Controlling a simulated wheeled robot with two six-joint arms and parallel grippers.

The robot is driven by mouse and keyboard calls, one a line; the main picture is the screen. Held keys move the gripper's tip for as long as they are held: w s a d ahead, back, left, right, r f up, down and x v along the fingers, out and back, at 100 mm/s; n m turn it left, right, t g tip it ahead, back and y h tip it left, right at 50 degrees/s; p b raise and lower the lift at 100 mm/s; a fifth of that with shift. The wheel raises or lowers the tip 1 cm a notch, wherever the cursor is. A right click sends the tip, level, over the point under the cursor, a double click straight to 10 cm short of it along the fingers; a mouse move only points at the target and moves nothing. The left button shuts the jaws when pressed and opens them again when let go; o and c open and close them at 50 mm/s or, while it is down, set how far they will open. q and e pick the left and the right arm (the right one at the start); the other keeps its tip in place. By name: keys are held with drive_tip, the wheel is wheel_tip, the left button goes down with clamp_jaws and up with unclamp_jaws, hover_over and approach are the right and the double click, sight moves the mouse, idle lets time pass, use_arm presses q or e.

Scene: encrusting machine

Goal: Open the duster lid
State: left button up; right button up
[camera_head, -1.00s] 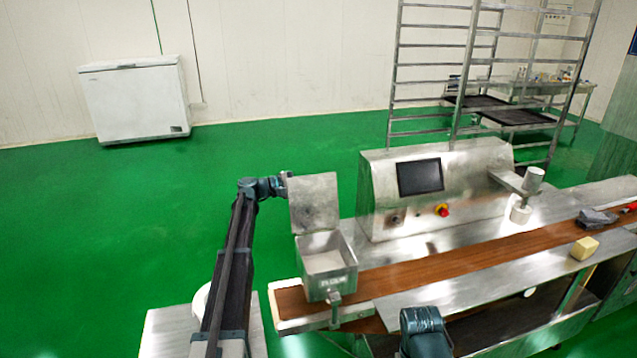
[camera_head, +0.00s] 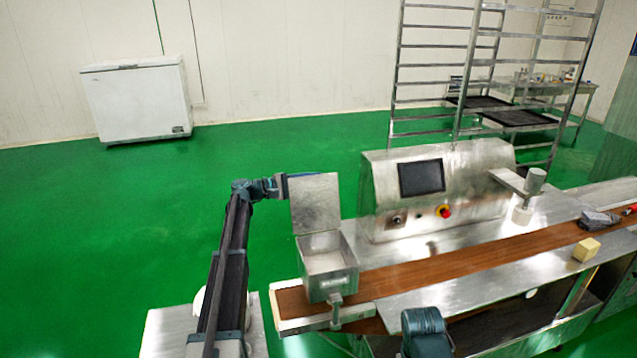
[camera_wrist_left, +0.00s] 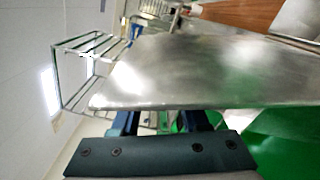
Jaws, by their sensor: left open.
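The duster (camera_head: 328,285) is a small square metal box at the left end of the brown conveyor, with pale contents inside. Its metal lid (camera_head: 315,205) stands raised, roughly upright, on the far side of the box, so the box is open on top. My left gripper (camera_head: 283,185) is at the upper left edge of the lid, partly hidden behind it. In the left wrist view, the lid (camera_wrist_left: 210,70) fills the middle, and the open fingers (camera_wrist_left: 160,120) point at it with their tips hidden by it. I cannot tell whether they touch. My right gripper is out of view.
The encrusting machine (camera_head: 440,195) with a screen and red button stands right of the lid. A tall rack (camera_head: 470,80) stands behind.

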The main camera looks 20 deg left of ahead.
use_arm(q)
drive_tip(key=v, duration=1.1)
drive_tip(key=shift+s+a, duration=0.2)
drive_tip(key=shift+s, duration=0.05)
